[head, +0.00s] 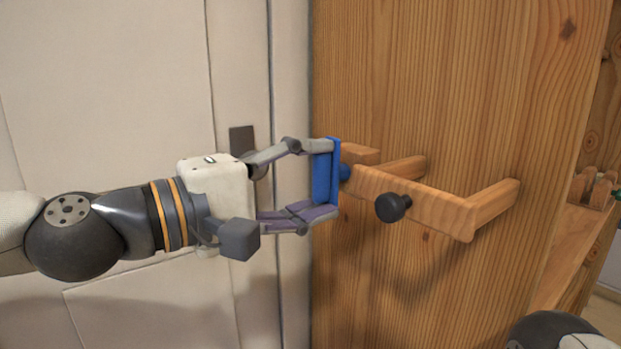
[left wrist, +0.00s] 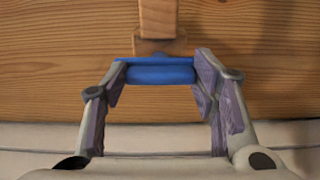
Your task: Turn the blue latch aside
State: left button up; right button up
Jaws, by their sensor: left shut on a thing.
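The blue latch (head: 327,172) stands upright at the left end of a wooden bar fixed to the wooden door panel. My left gripper (head: 325,178) comes in from the left and is shut on the blue latch, one finger near its top and one near its bottom. In the left wrist view the blue latch (left wrist: 160,72) lies across between the two fingertips of my left gripper (left wrist: 160,80). My right gripper is not in view.
The wooden bar (head: 425,205) carries a black knob (head: 393,207) and stands off the wooden panel (head: 450,90) on brackets. A pale panelled surface (head: 110,90) fills the left side. A wooden ledge (head: 572,250) is at the far right.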

pick_arm(q)
jog(key=o, duration=1.2)
jog(key=shift+c, duration=0.2)
jog(key=v, duration=1.2)
